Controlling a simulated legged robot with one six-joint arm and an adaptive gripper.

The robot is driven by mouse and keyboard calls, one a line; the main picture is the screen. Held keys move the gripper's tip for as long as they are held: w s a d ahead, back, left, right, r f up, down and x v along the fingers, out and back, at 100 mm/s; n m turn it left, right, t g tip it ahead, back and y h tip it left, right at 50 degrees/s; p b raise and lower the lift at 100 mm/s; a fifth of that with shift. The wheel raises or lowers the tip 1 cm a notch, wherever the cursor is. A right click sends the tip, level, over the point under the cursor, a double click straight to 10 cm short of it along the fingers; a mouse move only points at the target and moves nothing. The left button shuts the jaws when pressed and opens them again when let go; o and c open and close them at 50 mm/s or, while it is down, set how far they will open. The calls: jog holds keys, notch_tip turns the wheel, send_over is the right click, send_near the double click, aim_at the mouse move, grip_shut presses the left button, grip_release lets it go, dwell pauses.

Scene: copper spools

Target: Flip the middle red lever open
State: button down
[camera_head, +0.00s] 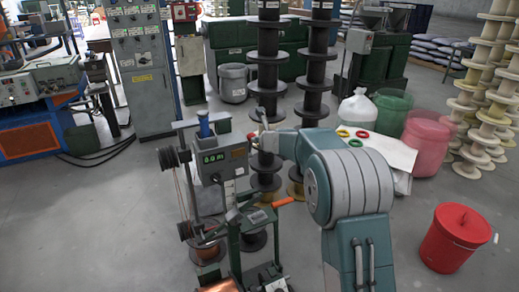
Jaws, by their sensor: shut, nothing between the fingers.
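My arm reaches in from the lower right, and its wrist bends left toward the winding machine (222,165). My gripper (261,124) is small in the picture, shut and empty, near the upper right of the machine's grey control box. A small red part (252,137) shows just left of my wrist, close to the gripper; I cannot tell whether they touch. A lever with an orange-red handle (283,202) sticks out to the right, lower on the machine. I cannot tell which part is the middle red lever; my wrist may hide some of them.
Black spool stacks (268,75) stand behind the gripper. A white table (385,150) with coloured rings is right of my arm. A red lidded bucket (453,238) stands at the lower right. The floor at the left is clear.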

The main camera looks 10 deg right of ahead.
jog(key=shift+w+a+r, duration=0.2)
jog(key=shift+w+r, duration=0.2)
jog(key=shift+w, duration=0.45)
jog(key=shift+w+a+r, duration=0.15)
jog(key=shift+w+r, duration=0.25)
jog(key=shift+w, duration=0.4)
jog(key=shift+w+a+r, duration=0.1)
jog(key=shift+w+r, duration=0.05)
jog(key=shift+w, duration=0.05)
jog(key=shift+r, duration=0.1)
